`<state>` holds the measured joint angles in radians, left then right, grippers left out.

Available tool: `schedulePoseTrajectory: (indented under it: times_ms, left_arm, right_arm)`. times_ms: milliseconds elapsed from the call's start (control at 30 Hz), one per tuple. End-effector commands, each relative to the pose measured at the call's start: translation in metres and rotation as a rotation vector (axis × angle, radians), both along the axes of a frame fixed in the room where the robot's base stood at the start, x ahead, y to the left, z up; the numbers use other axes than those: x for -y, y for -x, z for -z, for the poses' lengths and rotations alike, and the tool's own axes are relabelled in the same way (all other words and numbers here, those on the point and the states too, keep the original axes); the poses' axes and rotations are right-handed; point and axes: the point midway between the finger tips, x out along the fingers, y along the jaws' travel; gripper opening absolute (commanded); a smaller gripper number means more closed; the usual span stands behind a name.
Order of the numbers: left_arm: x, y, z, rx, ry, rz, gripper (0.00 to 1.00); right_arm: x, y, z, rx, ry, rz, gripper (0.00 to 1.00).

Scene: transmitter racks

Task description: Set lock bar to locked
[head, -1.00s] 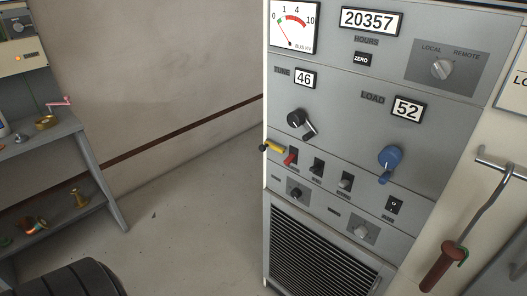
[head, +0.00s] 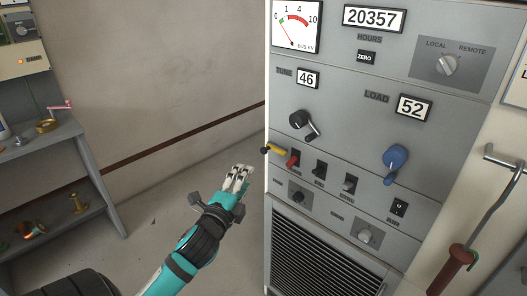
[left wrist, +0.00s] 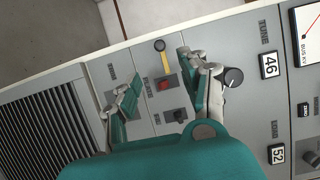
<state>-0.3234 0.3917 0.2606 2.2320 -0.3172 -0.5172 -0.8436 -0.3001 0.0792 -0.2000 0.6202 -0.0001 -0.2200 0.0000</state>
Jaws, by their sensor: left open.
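A short yellow bar with a black end knob, likely the lock bar (head: 275,149), sits at the left edge of the grey cabinet's switch row. It lies near horizontal, its knob at the panel edge, beside a red switch (head: 293,158). My left gripper (head: 240,172) is open and empty, below and left of the bar, apart from it in the head view. In the left wrist view the yellow bar (left wrist: 166,63) and the red switch show between the spread fingers of my left gripper (left wrist: 159,70). My right gripper is not in view.
A black pointer knob (head: 301,121) is just above the bar, and a blue knob (head: 396,159) is further right. Several small switches line the row. A red-handled hook rod (head: 457,262) hangs at right. Grey shelves (head: 78,160) stand at left. The floor between is clear.

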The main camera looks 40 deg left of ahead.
Motion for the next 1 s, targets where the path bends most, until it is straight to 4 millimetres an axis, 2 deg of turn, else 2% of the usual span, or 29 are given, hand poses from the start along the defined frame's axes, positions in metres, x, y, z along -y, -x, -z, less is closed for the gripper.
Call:
schedulePoseTrajectory:
  times_ms: [400,600,800,1000]
  left_arm:
    - [-0.029,-0.088,-0.003,0.003,0.001,-0.002,0.45]
    - [-0.040,-0.123,-0.002,0.001,0.004,-0.001,0.45]
    - [-0.046,-0.141,-0.001,0.001,0.002,0.000,0.45]
    - [-0.047,-0.145,0.000,0.000,0.002,0.000,0.45]
  right_arm:
    - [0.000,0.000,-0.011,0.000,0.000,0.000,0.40]
    - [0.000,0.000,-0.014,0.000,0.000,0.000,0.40]
    - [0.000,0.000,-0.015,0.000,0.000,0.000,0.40]
    - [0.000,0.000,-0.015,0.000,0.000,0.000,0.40]
